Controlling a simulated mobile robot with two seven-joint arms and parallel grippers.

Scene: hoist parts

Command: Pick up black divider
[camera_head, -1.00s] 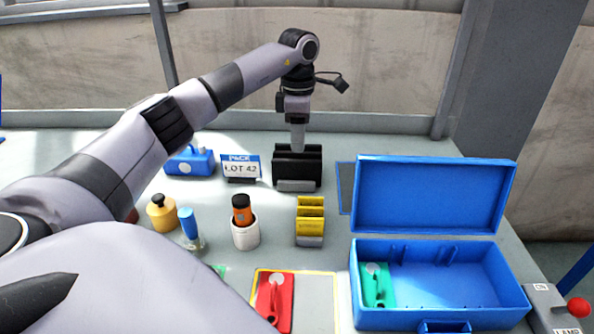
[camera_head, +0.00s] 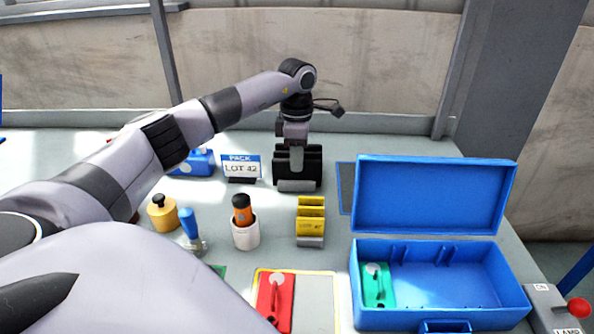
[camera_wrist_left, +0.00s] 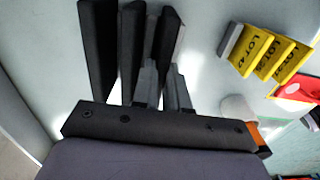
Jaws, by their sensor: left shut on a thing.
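Several black dividers (camera_head: 312,166) stand upright side by side in a grey-based rack (camera_head: 297,186) at the back middle of the table. In the left wrist view, the dividers show as dark parallel plates (camera_wrist_left: 97,45). My left gripper (camera_head: 297,165) has come down from above among them. In the left wrist view, its two fingers (camera_wrist_left: 163,78) are shut on one black divider (camera_wrist_left: 168,30), the one nearest the yellow plates. The held divider's lower part is hidden in the head view. My right gripper is not in view.
A "LOT 42" sign (camera_head: 240,168) and a blue case (camera_head: 197,162) stand left of the rack. Yellow plates (camera_head: 311,217) and a white cup (camera_head: 246,236) are in front. An open blue box (camera_head: 436,318) holding a green part (camera_head: 377,287) is at right.

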